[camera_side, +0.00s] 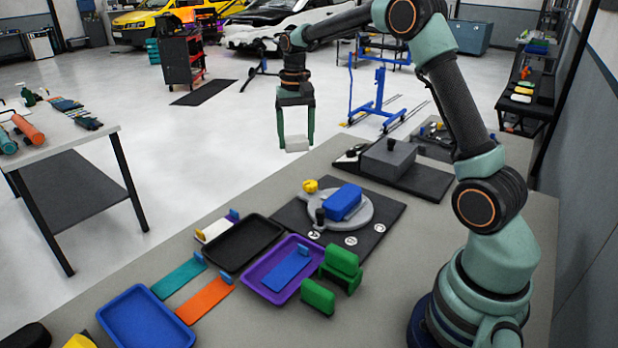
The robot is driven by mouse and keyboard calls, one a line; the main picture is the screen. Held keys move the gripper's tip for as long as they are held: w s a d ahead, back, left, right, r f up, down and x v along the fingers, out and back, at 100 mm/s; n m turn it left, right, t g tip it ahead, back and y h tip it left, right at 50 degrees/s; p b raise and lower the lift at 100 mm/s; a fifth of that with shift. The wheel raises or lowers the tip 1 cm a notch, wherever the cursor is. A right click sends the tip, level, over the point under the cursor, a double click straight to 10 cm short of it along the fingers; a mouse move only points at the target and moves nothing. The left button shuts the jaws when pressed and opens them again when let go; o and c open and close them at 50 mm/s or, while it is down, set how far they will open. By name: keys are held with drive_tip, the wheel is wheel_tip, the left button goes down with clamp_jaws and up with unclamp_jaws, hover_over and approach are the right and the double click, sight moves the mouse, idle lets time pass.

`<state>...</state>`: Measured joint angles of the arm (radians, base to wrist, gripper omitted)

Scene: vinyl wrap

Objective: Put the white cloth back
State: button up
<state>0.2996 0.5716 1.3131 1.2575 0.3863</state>
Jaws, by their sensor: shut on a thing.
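My gripper (296,138) is at the upper middle of the side view, pointing down. Its two green fingers are shut on a small white block-like thing (296,145), which looks to be the white cloth. It is held in the air and appears just past the far left edge of the workbench (415,215). I cannot tell its height over the bench or floor.
On the bench are a black tray (222,258), a purple tray (262,289), a blue tray (145,318), green blocks (340,262), a round grey turntable (358,214) with a blue block (342,203), and a grey box (388,157). A side table (70,138) stands left.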

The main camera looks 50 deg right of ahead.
sight(267, 203)
drive_tip(key=w+a+r+n, duration=0.2)
drive_tip(key=w+a+n, duration=0.2)
drive_tip(key=w+n, duration=0.4)
wheel_tip(267, 203, down, 19)
drive_tip(key=shift+d+f, duration=0.15)
drive_tip(key=shift+f, duration=0.05)
idle(0.4)
drive_tip(key=shift+f, duration=0.1)
drive_tip(key=o, duration=1.1)
drive_tip(key=shift+o, duration=0.2)
